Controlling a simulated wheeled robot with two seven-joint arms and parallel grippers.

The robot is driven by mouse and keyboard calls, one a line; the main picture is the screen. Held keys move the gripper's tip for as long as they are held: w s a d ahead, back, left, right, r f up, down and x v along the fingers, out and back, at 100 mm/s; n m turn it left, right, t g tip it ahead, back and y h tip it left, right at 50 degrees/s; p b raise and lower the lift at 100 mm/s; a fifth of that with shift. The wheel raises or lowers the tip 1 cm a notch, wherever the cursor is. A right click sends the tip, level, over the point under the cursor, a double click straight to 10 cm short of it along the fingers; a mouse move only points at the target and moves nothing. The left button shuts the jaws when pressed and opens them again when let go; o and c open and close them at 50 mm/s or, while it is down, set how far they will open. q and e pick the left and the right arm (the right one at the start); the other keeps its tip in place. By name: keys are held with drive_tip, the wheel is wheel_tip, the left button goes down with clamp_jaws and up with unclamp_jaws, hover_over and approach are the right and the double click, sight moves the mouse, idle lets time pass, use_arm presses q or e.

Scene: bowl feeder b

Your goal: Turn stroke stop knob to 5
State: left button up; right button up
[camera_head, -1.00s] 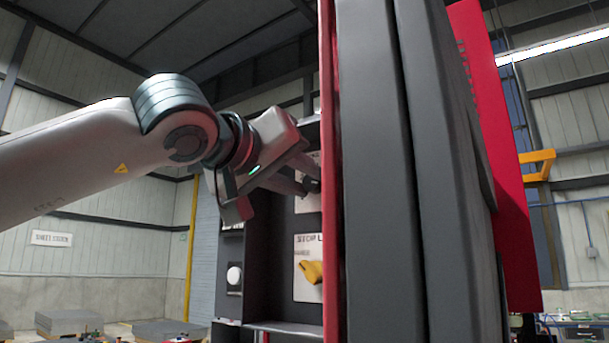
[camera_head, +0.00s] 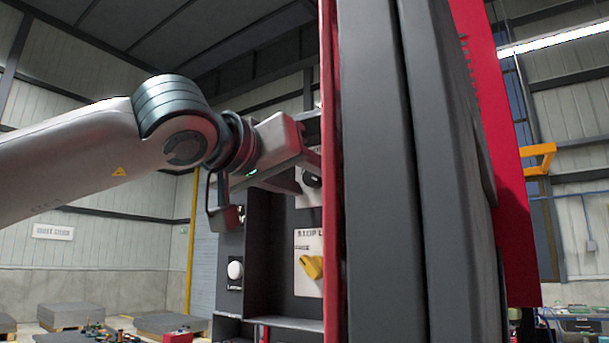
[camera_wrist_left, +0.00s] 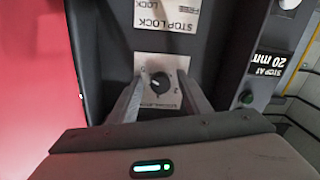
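The stroke stop knob (camera_wrist_left: 160,83) is a small dark round knob with a light pointer mark on a white scale plate (camera_wrist_left: 151,66). In the left wrist view it lies between the two fingers of my left gripper (camera_wrist_left: 161,79). The fingers are apart, one on each side, with gaps visible beside the knob. The scale numbers are too small to read. In the head view my left gripper (camera_head: 308,172) is at the dark panel, and its tips and the knob are partly hidden behind the red edge.
A STOP LOCK plate (camera_wrist_left: 166,14) is beside the scale plate in the wrist view. The head view shows a yellow knob (camera_head: 312,266) below and a white round button (camera_head: 235,270) to the left. A red edge (camera_head: 331,200) and grey column (camera_head: 372,200) stand close right.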

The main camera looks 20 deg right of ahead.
use_arm(q)
drive_tip(key=shift+a+r, duration=0.1)
drive_tip(key=shift+r, duration=0.05)
drive_tip(key=shift+s+a+b, duration=0.3)
drive_tip(key=shift+s, duration=0.05)
drive_tip(key=b+v, duration=0.5)
drive_tip(key=v, duration=1.1)
drive_tip(key=shift+a+b, duration=0.2)
drive_tip(key=shift+b, duration=0.15)
use_arm(e)
drive_tip(key=w+a+f+t, duration=0.1)
drive_tip(key=w+a, duration=0.1)
drive_tip(key=w, duration=0.3)
drive_tip(key=w+a+f+t+y, duration=0.1)
drive_tip(key=w+a+t, duration=0.1)
drive_tip(key=w, duration=0.4)
drive_tip(key=shift+w+a+f, duration=0.15)
drive_tip(key=shift+a+f, duration=0.05)
drive_tip(key=shift+f, duration=0.05)
